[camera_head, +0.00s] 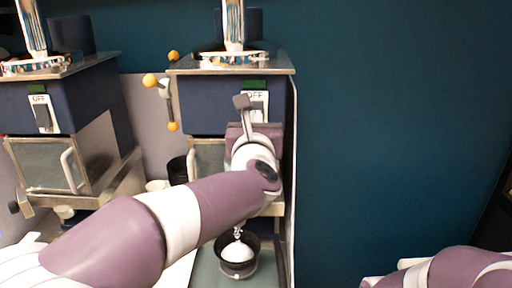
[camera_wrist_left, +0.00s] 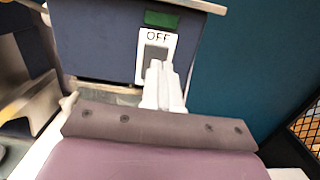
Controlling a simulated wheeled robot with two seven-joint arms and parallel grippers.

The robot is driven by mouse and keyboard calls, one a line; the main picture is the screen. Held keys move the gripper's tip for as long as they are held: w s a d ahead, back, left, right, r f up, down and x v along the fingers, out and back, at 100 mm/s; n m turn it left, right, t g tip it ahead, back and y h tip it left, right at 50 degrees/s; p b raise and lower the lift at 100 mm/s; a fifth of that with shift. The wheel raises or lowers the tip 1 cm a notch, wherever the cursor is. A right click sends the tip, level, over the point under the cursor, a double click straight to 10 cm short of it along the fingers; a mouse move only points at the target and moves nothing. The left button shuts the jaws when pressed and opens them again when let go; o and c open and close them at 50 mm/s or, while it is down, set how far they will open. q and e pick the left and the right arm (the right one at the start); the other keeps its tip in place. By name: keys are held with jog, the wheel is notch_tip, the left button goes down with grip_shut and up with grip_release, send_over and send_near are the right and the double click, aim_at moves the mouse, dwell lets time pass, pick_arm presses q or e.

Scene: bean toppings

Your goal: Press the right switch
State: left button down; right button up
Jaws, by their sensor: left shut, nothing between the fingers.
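The right switch (camera_head: 259,104) is a dark rocker on a white plate marked OFF, under a green label, on the front of the right dark blue machine (camera_head: 209,107). In the left wrist view the same switch (camera_wrist_left: 155,55) shows close up, with its lower part hidden by the fingers. My left gripper (camera_head: 243,103) is shut and empty, with its tips at the switch's left edge in the head view. In the left wrist view the left gripper (camera_wrist_left: 158,75) overlaps the switch's lower half; I cannot tell whether it touches. My right gripper is not in view; only part of my right arm shows.
A second machine (camera_head: 88,95) with its own OFF switch (camera_head: 42,114) stands at left. Orange balls (camera_head: 150,80) on a lever stick out left of the right machine. A black bowl with white contents (camera_head: 238,252) sits below my left arm. The teal wall at right is clear.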

pick_arm(q)
jog(key=s+r+b, duration=0.1)
jog(key=s+b, duration=0.2)
jog(key=s, duration=0.5)
jog(key=d+f+m+g+h, duration=0.2)
jog(key=d+f+m+h, duration=0.35)
jog(key=m, duration=0.85)
jog(key=s+f+m+g, duration=0.2)
jog(key=f+m+g, duration=0.1)
jog(key=f+m, duration=0.5)
jog(key=s+f+m+g, duration=0.2)
jog(key=f+m+g, duration=0.2)
jog(key=f+m, duration=0.4)
jog(key=s+a+f+m+g+y, duration=0.2)
jog(key=s+a+f, duration=0.4)
jog(key=a+f, duration=0.5)
jog(key=s+a+f+m+g+y+b, duration=0.1)
jog(key=s+a+f+m+g+y, duration=0.2)
jog(key=s+a+f+g, duration=0.3)
jog(key=a+f+m, duration=0.1)
jog(key=a+f, duration=0.4)
jog(key=a, duration=0.1)
jog(key=shift+g+b, duration=0.3)
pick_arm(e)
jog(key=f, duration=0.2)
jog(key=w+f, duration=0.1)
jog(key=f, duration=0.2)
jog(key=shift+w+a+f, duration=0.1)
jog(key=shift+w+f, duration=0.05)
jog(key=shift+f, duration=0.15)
